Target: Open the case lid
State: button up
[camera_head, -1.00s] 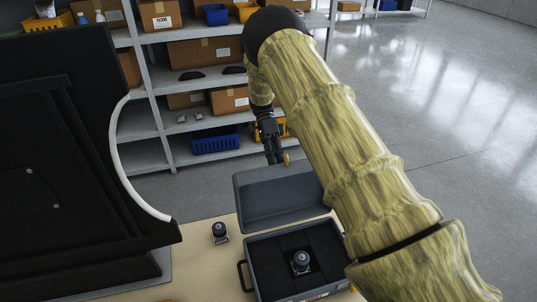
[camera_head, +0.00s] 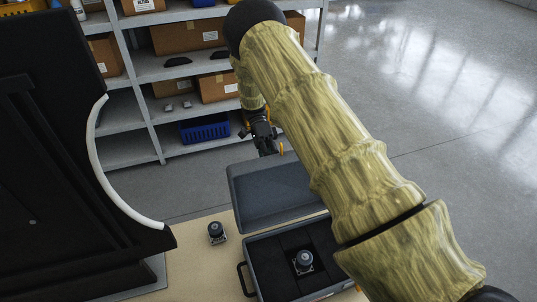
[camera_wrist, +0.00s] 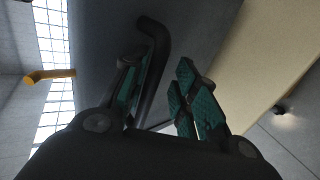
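The grey case (camera_head: 275,262) stands on the table with its lid (camera_head: 265,195) open and leaning back, away from me. A small dark lens-like device (camera_head: 303,262) sits in the dark insert. My gripper (camera_head: 266,146) is beyond the lid's far edge, small and partly hidden by my arm. In the wrist view my gripper (camera_wrist: 160,95) shows green-padded fingers spread apart, with no object clearly held between them. A dark bent bar (camera_wrist: 155,70) is beside the left finger; I cannot tell whether they touch. A yellow latch-like piece (camera_wrist: 50,75) is at the left.
A second small device (camera_head: 216,232) stands on the beige tabletop (camera_head: 195,260) left of the case. A large black panel (camera_head: 60,150) with a white curved edge fills the left. Shelves (camera_head: 150,68) with boxes and a blue crate (camera_head: 205,129) stand behind. The floor at right is clear.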

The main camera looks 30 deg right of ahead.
jog(key=shift+s+d+r, duration=0.25)
jog(key=shift+s+r, duration=0.25)
jog(key=shift+r, duration=0.3)
jog(key=v, duration=0.7)
jog(key=shift+r, duration=0.2)
jog(key=shift+w, duration=0.15)
